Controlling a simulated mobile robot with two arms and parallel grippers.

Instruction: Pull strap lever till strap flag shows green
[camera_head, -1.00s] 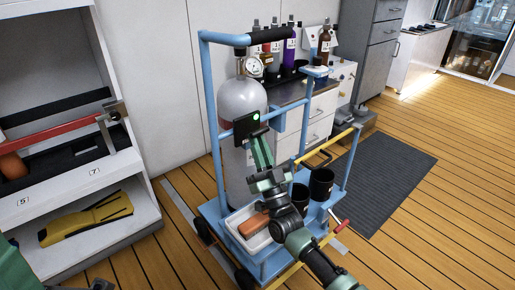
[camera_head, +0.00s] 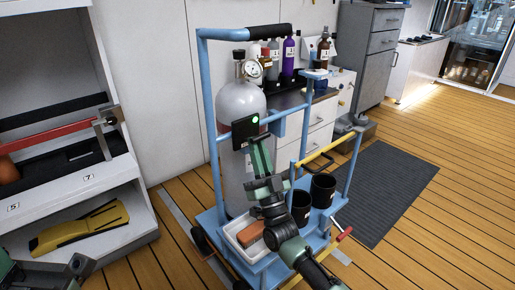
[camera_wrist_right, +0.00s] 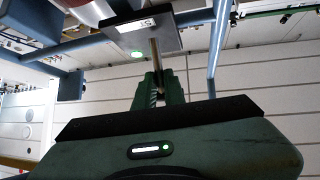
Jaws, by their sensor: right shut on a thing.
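The gas cylinder (camera_head: 240,105) stands upright on the blue cart, with a dark strap box (camera_head: 243,131) at its front. The round strap flag (camera_head: 255,120) on this box is bright green; in the right wrist view the flag (camera_wrist_right: 138,54) looks pale green. My right gripper (camera_head: 259,143) is just below the box. In the right wrist view its fingers (camera_wrist_right: 160,82) are shut on the thin strap lever (camera_wrist_right: 155,58), which hangs from the box. The fingers hide the lever's lower end. My left gripper (camera_head: 78,266) is at the lower left, its jaws unclear.
The blue cart (camera_head: 210,150) has rails around the cylinder. Its tray holds an orange block (camera_head: 250,234), beside two black cups (camera_head: 323,187). A shelf unit (camera_head: 150,215) stands at the left, bottles (camera_head: 289,55) behind. A dark mat (camera_head: 395,190) lies on open floor to the right.

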